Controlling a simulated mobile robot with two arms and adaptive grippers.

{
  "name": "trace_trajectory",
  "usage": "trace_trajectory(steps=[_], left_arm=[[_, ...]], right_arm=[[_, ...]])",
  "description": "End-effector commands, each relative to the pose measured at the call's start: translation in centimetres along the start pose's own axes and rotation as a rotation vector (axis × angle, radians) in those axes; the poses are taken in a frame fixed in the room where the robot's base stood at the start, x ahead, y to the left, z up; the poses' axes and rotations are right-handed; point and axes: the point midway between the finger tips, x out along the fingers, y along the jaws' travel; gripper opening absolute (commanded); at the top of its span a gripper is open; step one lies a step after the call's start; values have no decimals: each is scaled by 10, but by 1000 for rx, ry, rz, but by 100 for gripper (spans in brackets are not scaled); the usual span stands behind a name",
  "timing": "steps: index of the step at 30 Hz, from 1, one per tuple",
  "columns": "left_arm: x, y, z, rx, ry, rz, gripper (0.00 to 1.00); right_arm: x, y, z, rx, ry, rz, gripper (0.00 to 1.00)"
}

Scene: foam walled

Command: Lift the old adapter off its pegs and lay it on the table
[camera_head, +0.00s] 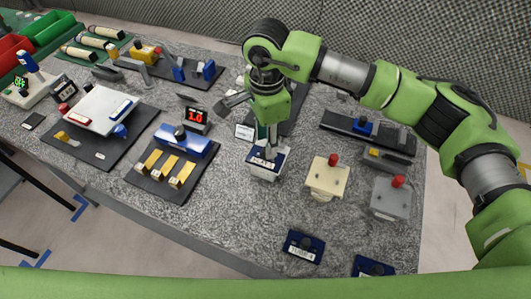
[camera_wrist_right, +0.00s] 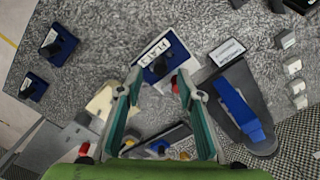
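The old adapter (camera_head: 254,158) is a dark blue plate with a white label, seated on a pale block (camera_head: 263,174) mid-table. In the right wrist view, the adapter (camera_wrist_right: 179,52) shows a black knob and a label that seems to read "FLAT". Any pegs are hidden beneath it. My right gripper (camera_head: 264,150) points down just over the adapter. In the wrist view, its teal fingers (camera_wrist_right: 160,80) stand apart, with the knob between the tips and gaps on both sides. My left gripper is not in view.
Two other dark blue adapters, one (camera_head: 303,247) and another (camera_head: 373,267), lie near the front edge. A cream block (camera_head: 328,178) and a grey block (camera_head: 391,198), both with red knobs, stand right. A dark mat with yellow pieces (camera_head: 165,172) lies left. Bare table lies in front.

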Motion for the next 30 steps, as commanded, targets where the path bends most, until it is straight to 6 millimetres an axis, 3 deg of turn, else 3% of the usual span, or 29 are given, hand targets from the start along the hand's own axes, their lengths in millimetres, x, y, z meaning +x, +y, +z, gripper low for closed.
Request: trace_trajectory(steps=[3,8,16,20,30], left_arm=[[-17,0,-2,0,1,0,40],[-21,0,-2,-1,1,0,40],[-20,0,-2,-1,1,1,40],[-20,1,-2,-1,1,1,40],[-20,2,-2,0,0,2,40]], right_arm=[[13,1,3,-1,0,5,34],[33,0,3,0,-1,3,34],[37,0,2,-1,0,0,34],[37,0,2,-1,0,0,0],[36,-1,2,-1,0,-1,0]])
